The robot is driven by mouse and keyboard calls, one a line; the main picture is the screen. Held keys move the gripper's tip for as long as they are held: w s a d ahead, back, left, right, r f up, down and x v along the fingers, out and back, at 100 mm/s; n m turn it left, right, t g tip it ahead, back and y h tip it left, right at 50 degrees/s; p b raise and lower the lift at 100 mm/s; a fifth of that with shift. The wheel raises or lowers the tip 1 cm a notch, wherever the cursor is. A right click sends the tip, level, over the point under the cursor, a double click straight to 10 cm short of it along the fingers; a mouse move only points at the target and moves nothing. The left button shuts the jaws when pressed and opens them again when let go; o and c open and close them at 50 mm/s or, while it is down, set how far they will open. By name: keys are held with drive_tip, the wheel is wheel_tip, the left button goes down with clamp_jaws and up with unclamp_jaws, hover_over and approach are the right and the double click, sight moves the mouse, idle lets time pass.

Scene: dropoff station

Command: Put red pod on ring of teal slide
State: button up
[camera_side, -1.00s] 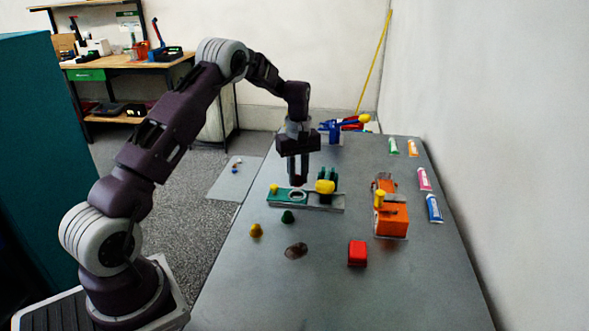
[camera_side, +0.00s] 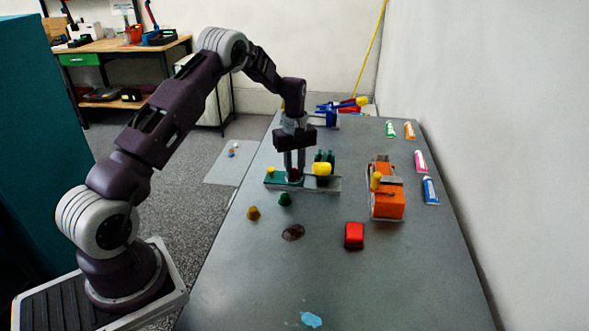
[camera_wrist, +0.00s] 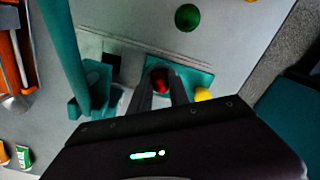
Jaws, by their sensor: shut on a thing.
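My gripper (camera_side: 294,173) points straight down over the teal slide (camera_side: 277,182), its fingers at the ring's place. It is shut on the red pod (camera_wrist: 160,82), which shows between the two fingertips in the wrist view; in the side view only a dark red bit shows there. The teal slide (camera_wrist: 192,77) lies under and around the fingertips in the wrist view, with a yellow knob (camera_wrist: 203,94) at its end. The ring is hidden behind the pod and fingers. I cannot tell whether the pod touches it.
A yellow part (camera_side: 321,168) with dark green uprights stands just right of my fingers. An orange machine (camera_side: 387,200), a red block (camera_side: 354,235), a green cone (camera_side: 285,199), a brown cone (camera_side: 253,213) and several tubes are on the table. The front table area is mostly clear.

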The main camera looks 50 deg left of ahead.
drive_tip(key=o, duration=1)
drive_tip(key=shift+r, duration=3.5)
